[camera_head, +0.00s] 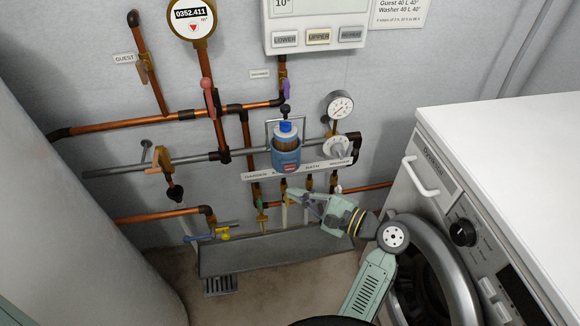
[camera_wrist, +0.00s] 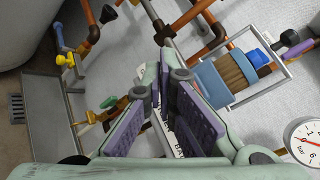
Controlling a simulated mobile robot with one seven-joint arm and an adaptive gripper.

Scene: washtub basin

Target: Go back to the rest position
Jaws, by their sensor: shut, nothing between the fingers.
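My gripper (camera_head: 300,196) is in front of the row of small valves below the label strip, at the pipe wall. In the wrist view my gripper (camera_wrist: 166,78) has its two purple-padded fingers close together, shut with nothing between them. The label strip (camera_head: 262,175) passes behind the fingers. A blue filter canister (camera_head: 286,153) stands just above my gripper in the head view. It also shows in the wrist view (camera_wrist: 212,84). The valve ends directly behind my fingers are partly hidden.
A washing machine (camera_head: 510,150) stands at the right, close to my arm. A grey trough (camera_head: 260,255) lies below the valves. A pressure gauge (camera_head: 340,105) and a water meter (camera_head: 192,18) are on the pipes. A large pale cylinder (camera_head: 70,200) fills the left side.

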